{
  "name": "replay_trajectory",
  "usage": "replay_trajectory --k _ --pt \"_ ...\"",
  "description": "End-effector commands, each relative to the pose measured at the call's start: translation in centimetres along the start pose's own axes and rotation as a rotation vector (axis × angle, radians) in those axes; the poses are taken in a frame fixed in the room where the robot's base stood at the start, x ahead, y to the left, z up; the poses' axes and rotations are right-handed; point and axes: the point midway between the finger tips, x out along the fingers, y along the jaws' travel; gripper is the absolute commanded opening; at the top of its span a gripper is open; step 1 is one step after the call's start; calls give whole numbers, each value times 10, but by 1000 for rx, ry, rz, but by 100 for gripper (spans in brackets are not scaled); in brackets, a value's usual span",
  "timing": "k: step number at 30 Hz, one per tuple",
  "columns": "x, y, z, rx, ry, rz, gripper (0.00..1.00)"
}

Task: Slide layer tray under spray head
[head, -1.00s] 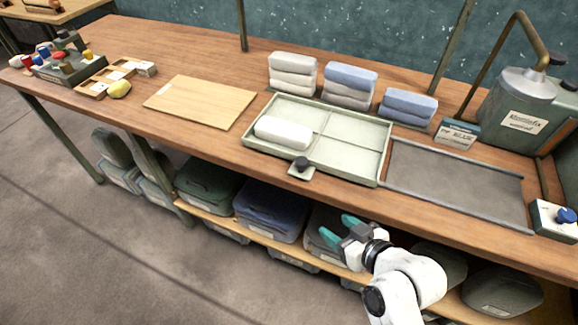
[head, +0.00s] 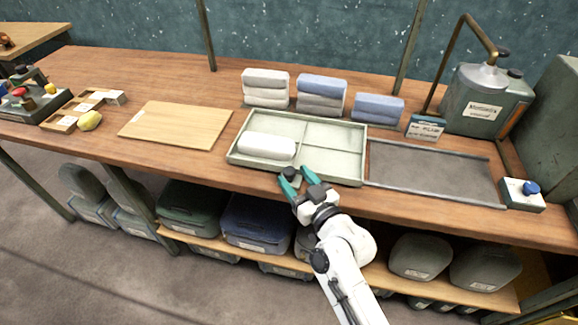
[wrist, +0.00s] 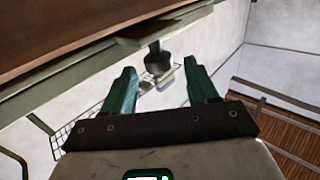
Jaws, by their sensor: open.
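The layer tray (head: 347,153) is pale green with low walls and dividers, and lies on the bench in the middle of the head view. A white rolled cloth (head: 266,146) lies in its left part. A dark knob (head: 290,173) stands on a tab at the tray's front edge; it also shows in the wrist view (wrist: 157,62). My gripper (head: 297,174) is open with teal fingers, right at the knob. In the wrist view the knob shows between and just beyond the fingertips (wrist: 160,76); contact cannot be told. The spray head (head: 503,52) ends a curved brass pipe at right.
A dark grey railed bed (head: 430,172) adjoins the tray's right side. Folded cloth stacks (head: 320,96) and a label block (head: 424,127) stand behind. A wooden board (head: 175,127) lies left.

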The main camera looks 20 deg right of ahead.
Motion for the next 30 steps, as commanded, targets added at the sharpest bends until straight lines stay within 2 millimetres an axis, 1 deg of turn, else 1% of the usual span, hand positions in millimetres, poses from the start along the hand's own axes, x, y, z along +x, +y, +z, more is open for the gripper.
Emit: replay_trajectory --k 1,3,7,12,19,20,30 --pt "9 1 -3 -1 0 0 58" --pt "18 0 -2 -1 0 0 58" --pt "30 0 -1 -1 -1 -1 58" --pt "35 0 0 -1 0 0 58" --pt "35 0 0 -1 -1 0 58" --pt "35 0 0 -1 -1 0 56" --pt "35 0 0 0 -1 0 24"
